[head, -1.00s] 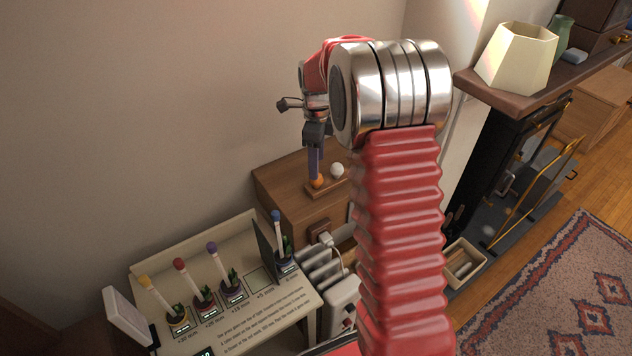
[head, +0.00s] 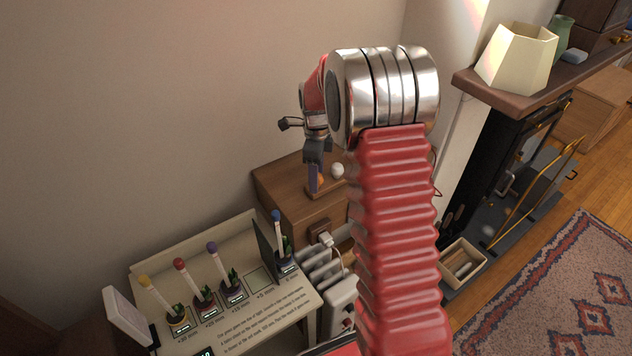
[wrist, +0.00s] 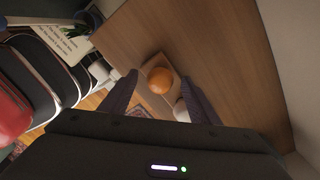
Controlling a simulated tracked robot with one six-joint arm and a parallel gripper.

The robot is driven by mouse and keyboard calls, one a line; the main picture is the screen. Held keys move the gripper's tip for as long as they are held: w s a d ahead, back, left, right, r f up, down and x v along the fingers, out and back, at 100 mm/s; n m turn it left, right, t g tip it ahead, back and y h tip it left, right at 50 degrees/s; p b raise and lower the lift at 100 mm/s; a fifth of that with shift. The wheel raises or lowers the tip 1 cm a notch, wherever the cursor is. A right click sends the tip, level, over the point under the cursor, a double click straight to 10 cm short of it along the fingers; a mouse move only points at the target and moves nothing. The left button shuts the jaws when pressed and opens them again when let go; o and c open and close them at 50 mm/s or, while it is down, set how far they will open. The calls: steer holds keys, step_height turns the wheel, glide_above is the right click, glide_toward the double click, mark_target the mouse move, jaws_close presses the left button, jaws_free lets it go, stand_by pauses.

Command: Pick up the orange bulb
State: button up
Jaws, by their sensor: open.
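The orange bulb (wrist: 160,80) sits on a small wooden tray (wrist: 176,63) on top of a wooden cabinet (head: 290,205). In the head view the bulb (head: 320,180) is mostly hidden behind a finger of my gripper (head: 314,188). In the wrist view my gripper (wrist: 160,95) is open, with one finger on each side of the bulb's near edge. I see no finger clearly touching the bulb. A white bulb (head: 337,170) is beside the orange one; in the wrist view it is partly hidden by the right finger.
A bench (head: 200,245) with several potted plants and coloured-topped sticks stands at the lower left. A white radiator (head: 318,272) is in front of the cabinet. A mantel (head: 505,92) with a lampshade (head: 516,56) is on the right. The wall is close behind the cabinet.

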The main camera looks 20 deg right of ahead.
steer(key=shift+c, duration=0.4)
steer(key=c, duration=1.1)
